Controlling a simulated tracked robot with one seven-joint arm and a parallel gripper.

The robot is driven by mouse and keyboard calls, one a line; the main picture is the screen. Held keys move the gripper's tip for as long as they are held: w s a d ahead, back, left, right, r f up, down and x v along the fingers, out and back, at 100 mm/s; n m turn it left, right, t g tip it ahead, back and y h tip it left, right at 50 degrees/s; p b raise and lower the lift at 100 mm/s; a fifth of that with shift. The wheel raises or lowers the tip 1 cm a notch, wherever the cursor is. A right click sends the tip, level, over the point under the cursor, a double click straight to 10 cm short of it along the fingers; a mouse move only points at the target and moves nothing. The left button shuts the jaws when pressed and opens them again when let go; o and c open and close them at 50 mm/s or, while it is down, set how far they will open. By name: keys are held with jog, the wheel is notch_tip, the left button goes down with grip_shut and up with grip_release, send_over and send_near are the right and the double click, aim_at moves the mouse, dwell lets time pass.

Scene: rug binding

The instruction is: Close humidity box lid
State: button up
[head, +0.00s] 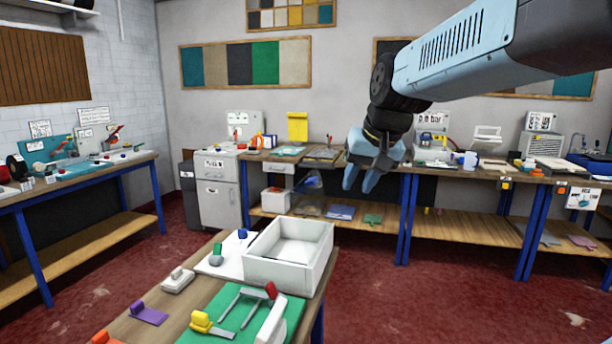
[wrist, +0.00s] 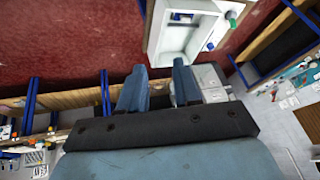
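No box in view can be surely read as the humidity box. A small white box-like thing with a slanted, raised top (head: 487,134) stands on the back bench at right; I cannot tell if that top is a lid. A large white open-topped box (head: 262,271) sits on the near table with no lid visible on it. It also shows at the top of the wrist view (wrist: 157,30). My gripper (head: 361,180) hangs in the air before the back bench, fingers pointing down. In the wrist view its two fingers (wrist: 159,88) are apart with nothing between them.
The near table (head: 147,325) carries a green mat (head: 233,308) and several small tools. The back bench (head: 465,173) is crowded with devices and trays. A grey cabinet (head: 219,205) stands at its left end. Another bench (head: 70,187) runs along the left wall. Red floor (head: 400,300) is open between them.

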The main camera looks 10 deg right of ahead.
jog(key=shift+m+y, duration=0.3)
jog(key=shift+m, duration=0.6)
jog(key=w+d+r, duration=0.1)
jog(key=w, duration=0.3)
jog(key=w+d+r, duration=0.1)
jog(key=w, duration=0.3)
jog(key=w+d, duration=0.1)
jog(key=w, duration=0.3)
jog(key=shift+r, duration=0.4)
grip_shut()
jog(key=w+d+m, duration=0.1)
jog(key=w+d, duration=0.2)
jog(key=w, duration=0.5)
jog(key=w+a+f, duration=0.5)
jog(key=w+f, duration=0.1)
jog(key=f, duration=0.3)
jog(key=shift+w+a, duration=0.25)
jog(key=shift+a, duration=0.1)
jog(key=shift+w+f, duration=0.1)
